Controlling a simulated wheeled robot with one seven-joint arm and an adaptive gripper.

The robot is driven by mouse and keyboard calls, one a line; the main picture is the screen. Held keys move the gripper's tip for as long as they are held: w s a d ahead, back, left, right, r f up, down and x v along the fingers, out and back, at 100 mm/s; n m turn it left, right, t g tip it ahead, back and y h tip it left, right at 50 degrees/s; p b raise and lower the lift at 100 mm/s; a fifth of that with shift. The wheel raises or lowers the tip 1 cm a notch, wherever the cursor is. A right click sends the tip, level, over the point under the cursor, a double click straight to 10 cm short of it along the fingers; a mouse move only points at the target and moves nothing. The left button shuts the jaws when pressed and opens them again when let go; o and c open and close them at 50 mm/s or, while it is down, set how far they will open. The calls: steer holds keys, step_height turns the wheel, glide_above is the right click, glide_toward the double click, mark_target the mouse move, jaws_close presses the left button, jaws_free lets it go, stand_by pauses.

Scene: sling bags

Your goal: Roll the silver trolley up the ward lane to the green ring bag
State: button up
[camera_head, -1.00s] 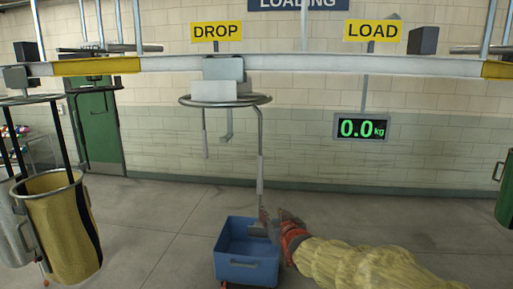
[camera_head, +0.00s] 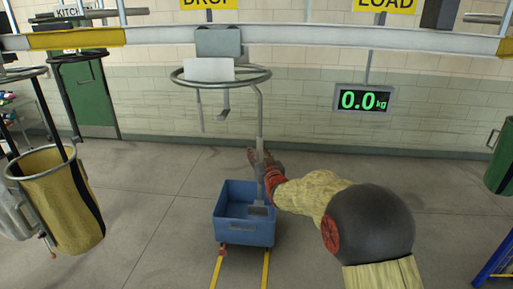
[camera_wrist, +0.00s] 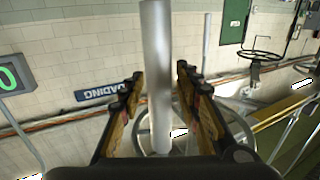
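A silver trolley (camera_head: 219,42) sits on the overhead rail with a blank white plate on its front. A ring (camera_head: 220,77) hangs under it, and a thin upright rod (camera_head: 260,110) reaches down from the ring's right side. My gripper (camera_head: 262,158) is at the lower part of this rod. In the wrist view the rod (camera_wrist: 158,75) passes between the fingers of my gripper (camera_wrist: 160,85), with a visible gap on both sides; the fingers are apart. A green bag (camera_head: 500,160) shows at the right edge, partly cut off.
The overhead rail (camera_head: 300,38) crosses the whole view. A yellow bag (camera_head: 58,205) hangs at the left. A blue bin (camera_head: 243,230) stands on the floor below my gripper. A display (camera_head: 363,100) reads 0.0 kg. Open floor lies between the bin and the wall.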

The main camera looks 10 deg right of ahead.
steer(key=shift+w, duration=0.95)
steer(key=shift+c, duration=0.8)
jaws_close()
